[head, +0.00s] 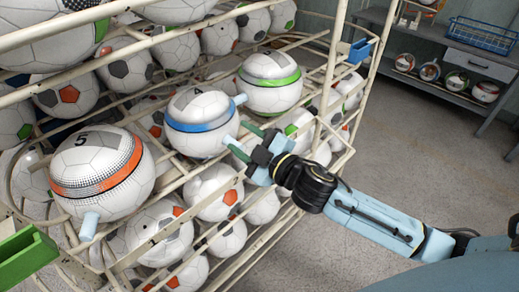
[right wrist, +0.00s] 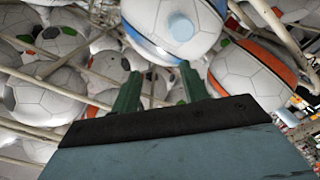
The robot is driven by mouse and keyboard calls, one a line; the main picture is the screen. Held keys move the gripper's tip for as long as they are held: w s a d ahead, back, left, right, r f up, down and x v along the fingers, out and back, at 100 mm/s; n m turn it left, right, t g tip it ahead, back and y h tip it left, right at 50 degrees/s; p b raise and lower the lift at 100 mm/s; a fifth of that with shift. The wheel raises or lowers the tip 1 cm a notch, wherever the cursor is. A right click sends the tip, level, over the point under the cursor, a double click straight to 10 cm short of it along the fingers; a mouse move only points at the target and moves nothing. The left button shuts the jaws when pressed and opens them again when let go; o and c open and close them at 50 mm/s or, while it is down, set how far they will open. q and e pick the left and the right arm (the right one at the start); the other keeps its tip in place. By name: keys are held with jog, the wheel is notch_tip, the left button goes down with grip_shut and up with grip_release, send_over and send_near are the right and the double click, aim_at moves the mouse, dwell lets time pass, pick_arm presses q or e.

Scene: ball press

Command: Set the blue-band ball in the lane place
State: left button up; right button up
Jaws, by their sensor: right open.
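The blue-band ball (head: 200,122), white with a blue stripe, rests on the rack's upper rails between the orange-band and green-band balls. A pale blue peg sticks out of its lower front. My right gripper (head: 243,139) is open at the ball's lower right, its fingers pointing toward that peg. In the right wrist view the ball (right wrist: 150,22) shows above and beyond the open fingers (right wrist: 158,85), with the peg facing the camera; nothing is between the fingers there. My left gripper is out of view. I cannot make out a lane place.
The orange-band ball (head: 105,172), marked 5, and green-band ball (head: 270,84) sit on either side. The cream wire rack (head: 331,72) holds several more balls. A green bin (head: 27,256) and blue bin (head: 360,51) hang at its ends. Open floor (head: 420,130) lies right.

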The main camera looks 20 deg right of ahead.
jog(key=shift+v, duration=2.7)
